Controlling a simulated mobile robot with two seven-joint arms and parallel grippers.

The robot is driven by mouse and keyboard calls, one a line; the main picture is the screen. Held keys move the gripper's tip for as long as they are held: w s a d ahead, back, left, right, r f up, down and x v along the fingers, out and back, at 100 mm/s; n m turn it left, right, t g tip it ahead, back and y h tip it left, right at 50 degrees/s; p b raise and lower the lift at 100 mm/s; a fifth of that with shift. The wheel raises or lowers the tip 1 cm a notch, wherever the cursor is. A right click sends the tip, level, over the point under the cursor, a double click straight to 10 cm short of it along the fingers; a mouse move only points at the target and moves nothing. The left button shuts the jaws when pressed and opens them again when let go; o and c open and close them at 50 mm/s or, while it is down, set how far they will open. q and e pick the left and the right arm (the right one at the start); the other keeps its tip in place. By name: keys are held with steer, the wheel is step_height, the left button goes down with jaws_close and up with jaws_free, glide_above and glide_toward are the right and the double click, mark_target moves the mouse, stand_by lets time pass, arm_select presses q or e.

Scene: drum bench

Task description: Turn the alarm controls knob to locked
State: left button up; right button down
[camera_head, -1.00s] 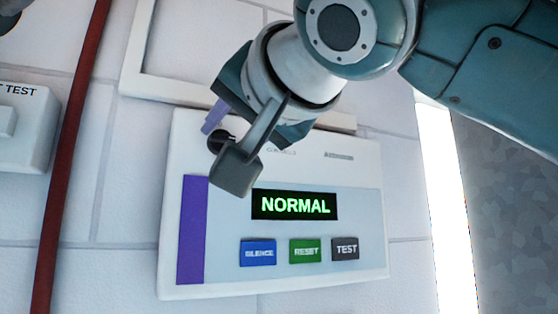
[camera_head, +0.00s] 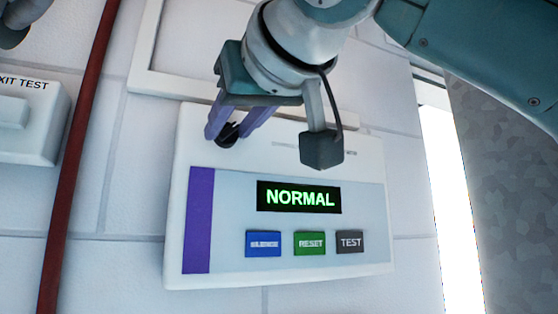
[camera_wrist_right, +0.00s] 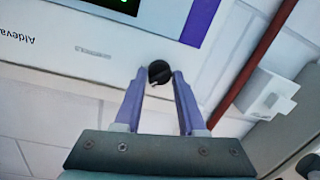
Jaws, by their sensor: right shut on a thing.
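The alarm panel (camera_head: 345,275) is a white box on the wall with a green NORMAL display (camera_head: 299,197). Its round black knob (camera_head: 228,133) sits at the upper left of the panel, above the purple strip, partly covered by the fingers. My right gripper (camera_head: 227,138) is shut on the knob with its two purple fingers. The right wrist view shows the knob (camera_wrist_right: 159,72) between the fingertips. The knob's position labels cannot be read. My left gripper is not clearly in view; only a grey part shows at the top left corner.
Blue, green and dark buttons (camera_head: 310,243) sit below the display. A red vertical pipe (camera_head: 75,170) and a white EXIT TEST box (camera_head: 30,140) are to the left. A white frame (camera_head: 145,45) is on the wall above the panel.

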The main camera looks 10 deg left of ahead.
steer(key=n+b, duration=0.1)
steer(key=n, duration=0.3)
steer(key=shift+w+h, duration=0.1)
steer(key=shift+h, duration=0.3)
steer(key=n, duration=0.3)
steer(key=shift+n+b, duration=0.3)
steer(key=shift+n, duration=0.1)
steer(key=shift+r+n+t+h, duration=0.1)
steer(key=shift+n+t+h, duration=0.2)
steer(key=c, duration=0.5)
jaws_free()
steer(key=shift+a, duration=0.1)
